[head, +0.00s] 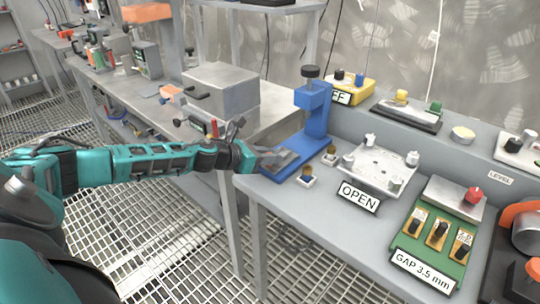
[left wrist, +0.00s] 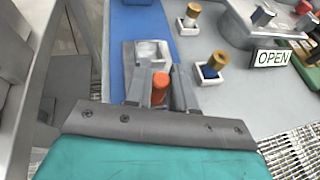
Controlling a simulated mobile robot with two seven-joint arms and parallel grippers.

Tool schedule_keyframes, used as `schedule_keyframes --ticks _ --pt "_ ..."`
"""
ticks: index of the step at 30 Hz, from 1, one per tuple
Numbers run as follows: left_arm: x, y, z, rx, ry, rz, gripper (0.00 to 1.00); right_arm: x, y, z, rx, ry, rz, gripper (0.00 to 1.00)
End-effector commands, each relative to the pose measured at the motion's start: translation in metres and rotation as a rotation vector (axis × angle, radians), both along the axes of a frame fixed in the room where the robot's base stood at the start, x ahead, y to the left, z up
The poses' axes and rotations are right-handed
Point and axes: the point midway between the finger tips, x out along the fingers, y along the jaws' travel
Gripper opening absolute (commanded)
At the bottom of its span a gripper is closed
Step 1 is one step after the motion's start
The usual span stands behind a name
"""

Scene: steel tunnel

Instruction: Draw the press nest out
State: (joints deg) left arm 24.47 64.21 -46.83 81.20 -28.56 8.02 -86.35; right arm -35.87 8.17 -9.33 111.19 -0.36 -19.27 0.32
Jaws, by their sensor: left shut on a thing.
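The blue press (head: 316,110) stands on the grey bench, with a black knob on top and a long blue base. The press nest (head: 283,160) is a grey piece on that base, in front of the press column. In the left wrist view the nest (left wrist: 150,50) shows a pale recess, with an orange-red handle (left wrist: 160,84) on its near side. My left gripper (head: 266,158) reaches in over the bench's left edge. In the left wrist view its fingers (left wrist: 158,92) are shut around the handle. My right gripper is not in view.
Two small white holders with brass-topped pins (head: 306,176) stand right of the press base. Left of the bench is open grating floor.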

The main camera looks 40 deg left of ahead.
Motion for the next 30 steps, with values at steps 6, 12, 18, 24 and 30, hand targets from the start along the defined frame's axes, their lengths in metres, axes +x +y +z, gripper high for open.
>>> schedule_keyframes --ticks 6,12,18,24,30 --pt "0.000 0.000 0.000 0.002 0.001 0.001 0.28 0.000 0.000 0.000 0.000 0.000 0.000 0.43" --pt "0.000 0.000 0.000 0.001 0.000 0.001 0.46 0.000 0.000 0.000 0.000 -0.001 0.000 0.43" --pt "0.000 0.000 0.000 0.000 0.000 0.001 0.46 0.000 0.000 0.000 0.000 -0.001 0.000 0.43" --pt "-0.007 0.004 0.001 0.001 0.002 0.002 0.46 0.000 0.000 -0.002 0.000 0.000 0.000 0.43" --pt "-0.027 0.010 0.008 0.002 0.004 0.002 0.46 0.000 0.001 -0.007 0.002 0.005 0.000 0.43"
